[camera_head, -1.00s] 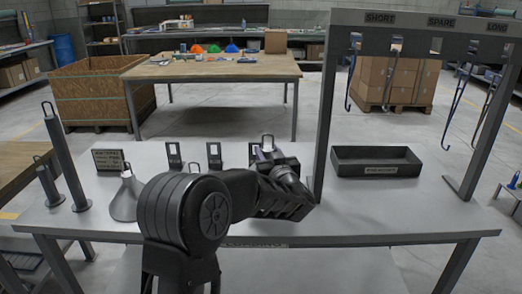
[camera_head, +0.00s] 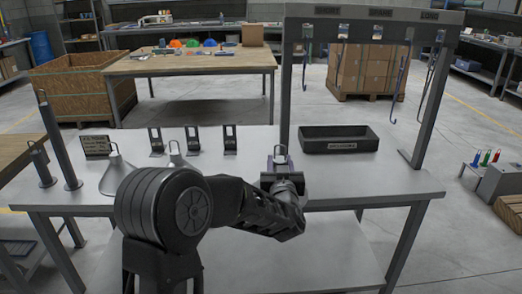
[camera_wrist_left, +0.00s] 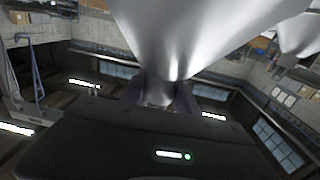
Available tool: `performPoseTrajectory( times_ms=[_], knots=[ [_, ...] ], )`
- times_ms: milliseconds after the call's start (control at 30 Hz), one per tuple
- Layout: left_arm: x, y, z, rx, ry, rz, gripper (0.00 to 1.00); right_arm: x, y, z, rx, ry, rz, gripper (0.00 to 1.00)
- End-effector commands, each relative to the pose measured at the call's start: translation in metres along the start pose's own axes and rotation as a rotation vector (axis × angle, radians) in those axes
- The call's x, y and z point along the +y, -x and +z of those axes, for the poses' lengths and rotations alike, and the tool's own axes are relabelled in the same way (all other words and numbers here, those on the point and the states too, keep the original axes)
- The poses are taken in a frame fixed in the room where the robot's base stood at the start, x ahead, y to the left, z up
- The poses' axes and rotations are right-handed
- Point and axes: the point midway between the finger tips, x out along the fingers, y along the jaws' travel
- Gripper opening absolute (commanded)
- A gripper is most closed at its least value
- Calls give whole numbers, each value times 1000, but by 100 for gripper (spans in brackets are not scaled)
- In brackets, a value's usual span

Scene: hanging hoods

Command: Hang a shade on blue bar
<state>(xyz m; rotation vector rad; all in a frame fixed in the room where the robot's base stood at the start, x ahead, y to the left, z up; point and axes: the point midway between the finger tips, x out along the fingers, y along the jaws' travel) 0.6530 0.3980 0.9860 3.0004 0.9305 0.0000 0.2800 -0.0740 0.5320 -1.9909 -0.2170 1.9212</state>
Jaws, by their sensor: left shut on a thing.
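My left gripper (camera_head: 281,168) is raised in front of the dark rack, left of the black tray. It is shut on a shade, whose wire loop (camera_head: 280,153) stands up between the fingers. In the left wrist view the held grey cone (camera_wrist_left: 185,35) fills the top, its narrow end at the fingers (camera_wrist_left: 158,92). Thin hooked bars hang from the rack, including a dark blue one (camera_head: 304,66) at left and another (camera_head: 399,88) toward the right; which one is the blue bar I cannot tell. Another grey shade (camera_head: 117,176) stands on the table. My right gripper is not in view.
The rack (camera_head: 284,90) has signs SHORT, SPARE and LONG. A black tray (camera_head: 340,146) lies under it. Upright black holders (camera_head: 230,142) stand left of the rack, and tall dark posts (camera_head: 60,145) at far left. The table's right part (camera_head: 395,178) is bare.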

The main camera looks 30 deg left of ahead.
Motion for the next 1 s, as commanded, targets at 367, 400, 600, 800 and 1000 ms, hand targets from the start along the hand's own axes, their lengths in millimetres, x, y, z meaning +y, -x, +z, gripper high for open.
performPoseTrajectory(
  times_ms=[367,400,600,800,1000],
  knots=[
    [107,98,70,-11,-3,434,0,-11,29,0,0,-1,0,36],
    [116,110,77,-10,-2,476,0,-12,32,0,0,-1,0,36],
    [137,147,98,-3,1,591,0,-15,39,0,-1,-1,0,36],
    [139,151,101,2,2,604,0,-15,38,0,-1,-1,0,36],
    [139,151,101,2,1,603,0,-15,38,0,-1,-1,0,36]
  ],
)
